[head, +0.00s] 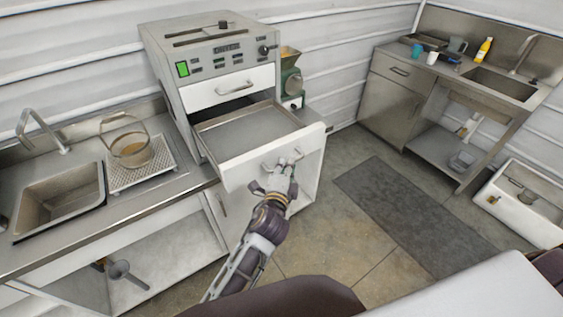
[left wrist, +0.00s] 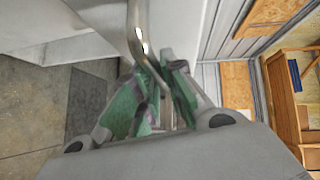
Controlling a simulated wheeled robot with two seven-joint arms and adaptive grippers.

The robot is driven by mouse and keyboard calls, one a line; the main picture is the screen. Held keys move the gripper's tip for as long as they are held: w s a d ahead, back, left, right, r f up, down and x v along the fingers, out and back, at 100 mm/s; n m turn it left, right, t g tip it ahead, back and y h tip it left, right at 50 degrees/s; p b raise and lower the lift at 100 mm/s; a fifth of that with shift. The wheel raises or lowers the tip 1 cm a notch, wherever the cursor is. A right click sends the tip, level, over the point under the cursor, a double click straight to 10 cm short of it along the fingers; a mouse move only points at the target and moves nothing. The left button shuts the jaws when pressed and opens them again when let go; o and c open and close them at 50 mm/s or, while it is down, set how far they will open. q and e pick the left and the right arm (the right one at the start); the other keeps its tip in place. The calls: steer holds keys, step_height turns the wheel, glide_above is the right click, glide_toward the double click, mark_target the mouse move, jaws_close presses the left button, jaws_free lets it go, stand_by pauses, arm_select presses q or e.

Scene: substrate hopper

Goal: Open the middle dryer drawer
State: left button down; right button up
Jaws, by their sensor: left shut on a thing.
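The dryer (head: 215,62) is a grey-white box with a control panel on top, standing on the counter at the left. Its upper drawer (head: 228,90) is shut. The drawer below it, the middle drawer (head: 245,130), stands pulled out, its shallow grey tray showing and empty. Its white front has a metal bar handle (head: 270,165). My left gripper (head: 285,168) is at this handle, and in the left wrist view its green-padded fingers (left wrist: 158,90) are closed around the bar (left wrist: 138,40). Anything below the open drawer is hidden by its front. My right gripper is not in view.
A steel sink (head: 60,200) and a glass pot (head: 130,150) on a perforated tray are left of the dryer. A green grinder-like machine (head: 291,80) stands behind the drawer. A dark mat (head: 420,215) lies on the floor. A second sink counter (head: 400,75) is at the back right.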

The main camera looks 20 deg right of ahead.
arm_select(q)
steer(key=shift+s, duration=0.1)
steer(key=c, duration=1.5)
jaws_free()
steer(key=shift+v, duration=6)
steer(key=shift+f, duration=0.15)
